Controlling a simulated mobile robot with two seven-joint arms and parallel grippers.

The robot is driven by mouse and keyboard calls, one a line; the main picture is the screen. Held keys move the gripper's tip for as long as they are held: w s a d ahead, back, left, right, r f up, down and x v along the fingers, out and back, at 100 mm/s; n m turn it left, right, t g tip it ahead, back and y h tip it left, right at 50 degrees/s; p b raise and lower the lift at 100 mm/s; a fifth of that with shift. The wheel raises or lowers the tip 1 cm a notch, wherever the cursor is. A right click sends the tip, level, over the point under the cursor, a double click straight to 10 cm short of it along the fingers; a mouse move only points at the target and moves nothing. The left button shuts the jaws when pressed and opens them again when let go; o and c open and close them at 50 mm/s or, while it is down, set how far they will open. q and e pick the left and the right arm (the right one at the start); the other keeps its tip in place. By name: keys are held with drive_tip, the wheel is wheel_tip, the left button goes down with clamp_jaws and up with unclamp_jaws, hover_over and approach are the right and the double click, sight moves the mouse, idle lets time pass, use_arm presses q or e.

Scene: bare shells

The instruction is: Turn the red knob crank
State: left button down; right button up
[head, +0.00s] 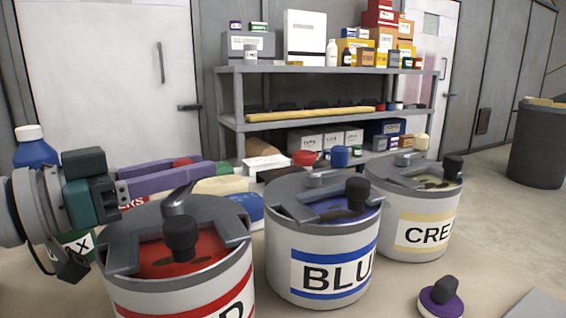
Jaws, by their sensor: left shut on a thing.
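The red pot (185,293) stands at the front left, with red contents under its grey rim. Its grey crank (178,201) rises at the back of the lid. The red knob (183,162) shows as a small red patch at the crank's upper end. My left gripper (190,170) comes in level from the left, its purple fingers on both sides of the red knob and shut on it. The fingers hide most of the knob. A black knob (181,238) stands upright at the front of this pot. My right gripper is not in view.
The blue pot (285,272) and cream pot (388,230), with similar cranks, stand close on the right. A purple disc with a black knob (441,297) lies at the front right. A blue bottle (36,152) is behind my left arm. Shelves (232,95) stand behind.

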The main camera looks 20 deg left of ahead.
sight(211, 206)
use_arm(q)
drive_tip(key=shift+d+m+g+h, duration=0.2)
drive_tip(key=shift+m+g+h, duration=0.25)
drive_tip(key=shift+h, duration=0.25)
drive_tip(key=shift+w+d+f+m+g+h+b, duration=0.1)
drive_tip(key=shift+w+d+m+g+h+b, duration=0.1)
drive_tip(key=shift+m+g+h+b, duration=0.5)
drive_tip(key=m+g+h+b, duration=0.1)
drive_tip(key=d+m+g+h+b, duration=0.1)
drive_tip(key=m+g+h+b, duration=0.2)
drive_tip(key=shift+d+f+g+h, duration=0.1)
drive_tip(key=shift+d+g+h, duration=0.2)
drive_tip(key=shift+g+h, duration=0.1)
drive_tip(key=m+g+b, duration=0.1)
drive_tip(key=m+g+h+b, duration=0.1)
drive_tip(key=g, duration=0.1)
drive_tip(key=shift+s+d+m+h, duration=0.2)
drive_tip(key=shift+d+m+h, duration=0.1)
drive_tip(key=shift+d, duration=0.1)
drive_tip(key=shift+s+d+m+g+h+b, duration=0.15)
drive_tip(key=shift+m+g+b, duration=0.3)
drive_tip(key=shift+g, duration=0.25)
drive_tip(key=shift+s+d+m+g+h+b, duration=0.15)
drive_tip(key=shift+m+g+b, duration=0.25)
drive_tip(key=shift+g, duration=0.25)
drive_tip(key=shift+r, duration=0.2)
drive_tip(key=c, duration=0.6)
unclamp_jaws()
